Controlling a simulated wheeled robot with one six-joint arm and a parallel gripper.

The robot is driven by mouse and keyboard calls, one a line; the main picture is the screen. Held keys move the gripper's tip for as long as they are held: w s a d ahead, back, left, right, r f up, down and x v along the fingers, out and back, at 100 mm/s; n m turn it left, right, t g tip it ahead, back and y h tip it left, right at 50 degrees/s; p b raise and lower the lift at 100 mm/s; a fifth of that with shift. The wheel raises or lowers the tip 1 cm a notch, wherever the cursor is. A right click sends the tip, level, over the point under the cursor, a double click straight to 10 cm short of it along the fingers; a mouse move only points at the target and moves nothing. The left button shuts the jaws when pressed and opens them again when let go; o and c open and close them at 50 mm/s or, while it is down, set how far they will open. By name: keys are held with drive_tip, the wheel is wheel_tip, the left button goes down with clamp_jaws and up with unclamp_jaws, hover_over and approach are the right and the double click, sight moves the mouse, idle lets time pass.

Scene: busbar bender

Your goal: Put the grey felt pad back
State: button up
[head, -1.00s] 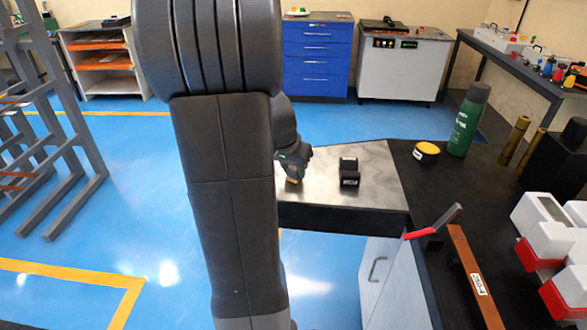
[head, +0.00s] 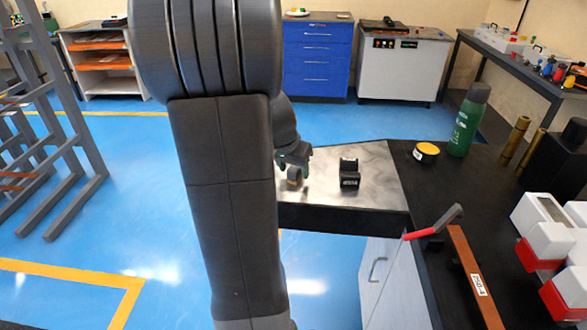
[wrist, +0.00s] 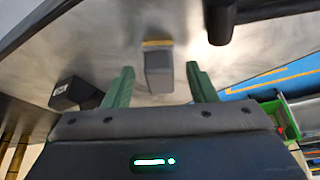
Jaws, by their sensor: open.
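My gripper (wrist: 160,88) is open, its two green fingers apart in the wrist view. A small grey block with a yellow-orange band, which looks like the grey felt pad (wrist: 158,72), lies between and just beyond the fingertips, with clear gaps on both sides. In the head view my gripper (head: 293,165) is over the left part of the metal plate (head: 385,185), partly hidden by my arm. The pad (head: 294,177) shows just below the fingers. I cannot tell whether the fingers touch it.
A black block with a white label (head: 349,174) stands on the plate, right of the gripper; it shows at left in the wrist view (wrist: 72,93). The plate between is clear.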

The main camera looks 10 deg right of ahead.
drive_tip(key=v, duration=1.1)
drive_tip(key=shift+s, duration=0.15)
drive_tip(key=shift+a+r, duration=0.1)
